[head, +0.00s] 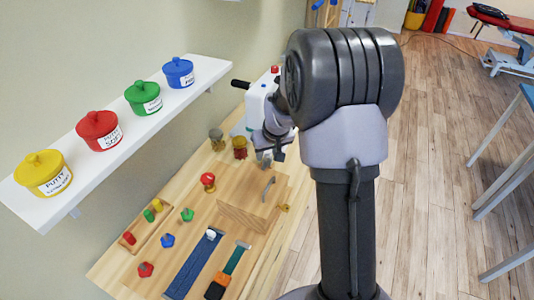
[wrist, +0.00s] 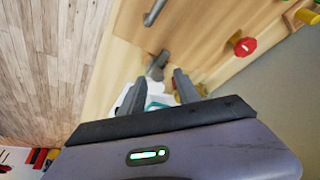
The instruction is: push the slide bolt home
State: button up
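My gripper (head: 272,157) is above the far end of the wooden board (head: 246,212), which lies on the bench. In the wrist view my gripper (wrist: 160,78) has its two fingers apart, with nothing held between them. A small grey metal piece (wrist: 157,66), which looks like the slide bolt, shows just beyond the fingertips. I cannot tell whether they touch it or how far it is slid. A curved grey handle (head: 268,188) stands on the same board and also shows in the wrist view (wrist: 153,12). In the head view my gripper partly hides the bolt area.
A red knob (head: 208,179) stands left of the board, and a brass piece (head: 284,207) sits at its right edge. Two jars (head: 239,147) (head: 216,139) and a white box (head: 260,101) stand behind. A shelf (head: 130,115) with putty pots overhangs the left.

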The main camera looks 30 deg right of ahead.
jog(key=p+v, duration=0.4)
jog(key=v, duration=1.1)
jog(key=shift+s+r, duration=0.2)
jog(key=shift+r, duration=0.15)
jog(key=s+a+m+y+b, duration=0.1)
jog(key=s+a+b, duration=0.2)
jog(key=s+a, duration=0.6)
jog(key=s+a+m+t+y+b, duration=0.1)
jog(key=s+a+b, duration=0.3)
jog(key=s+a, duration=0.5)
jog(key=s+m, duration=0.1)
jog(key=s, duration=0.3)
jog(key=shift+s+a+r+y, duration=0.2)
jog(key=shift+s+r+y, duration=0.1)
jog(key=shift+s+r, duration=0.1)
